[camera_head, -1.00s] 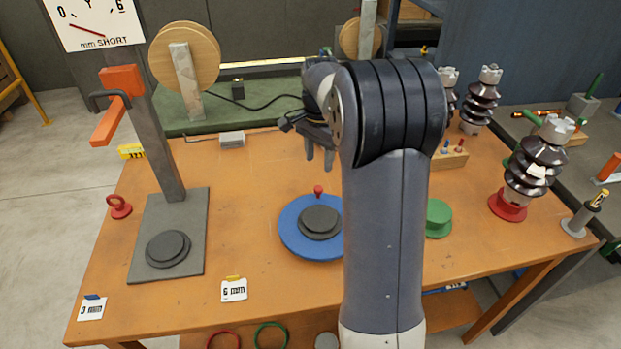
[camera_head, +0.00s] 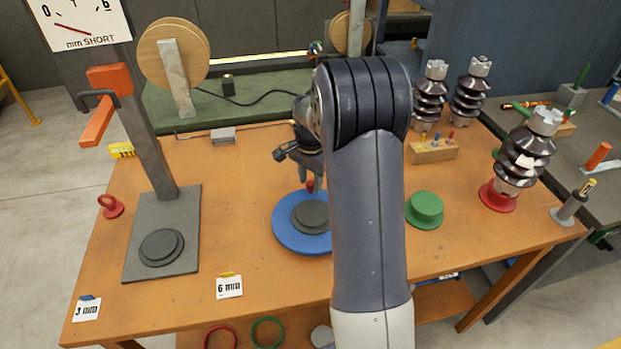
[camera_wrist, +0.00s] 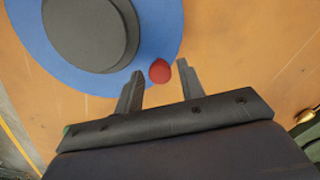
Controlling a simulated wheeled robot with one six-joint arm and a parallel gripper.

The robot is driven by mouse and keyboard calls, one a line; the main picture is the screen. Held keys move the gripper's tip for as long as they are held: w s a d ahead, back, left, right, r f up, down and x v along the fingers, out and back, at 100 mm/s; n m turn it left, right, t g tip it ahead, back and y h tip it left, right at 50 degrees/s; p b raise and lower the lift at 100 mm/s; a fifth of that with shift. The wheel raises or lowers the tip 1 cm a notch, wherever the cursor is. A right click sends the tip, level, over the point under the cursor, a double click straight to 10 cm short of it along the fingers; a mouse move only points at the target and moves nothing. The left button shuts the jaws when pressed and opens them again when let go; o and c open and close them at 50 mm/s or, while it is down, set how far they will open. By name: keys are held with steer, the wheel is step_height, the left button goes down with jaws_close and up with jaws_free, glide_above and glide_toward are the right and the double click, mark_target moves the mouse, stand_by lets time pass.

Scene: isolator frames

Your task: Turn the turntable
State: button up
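The turntable (camera_head: 284,228) is a blue disc with a dark grey stepped hub (camera_head: 309,214), lying on the orange bench. A small red knob (camera_wrist: 160,71) stands at its rim, on the far side in the head view. My gripper (camera_wrist: 157,82) is open, with one finger on each side of the red knob in the wrist view. Neither finger clearly touches the knob. In the head view my arm hides the right part of the turntable, and the fingers reach down at the knob.
A gauge stand (camera_head: 133,258) with an orange handle is at the left. A green round block (camera_head: 425,208) lies right of the turntable. Ribbed brown insulators (camera_head: 525,155) and a wooden peg block (camera_head: 433,151) stand at the right. The bench front has label cards (camera_head: 229,286).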

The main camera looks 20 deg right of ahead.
jaws_close()
steer(key=shift+d, duration=0.1)
stand_by(0.4)
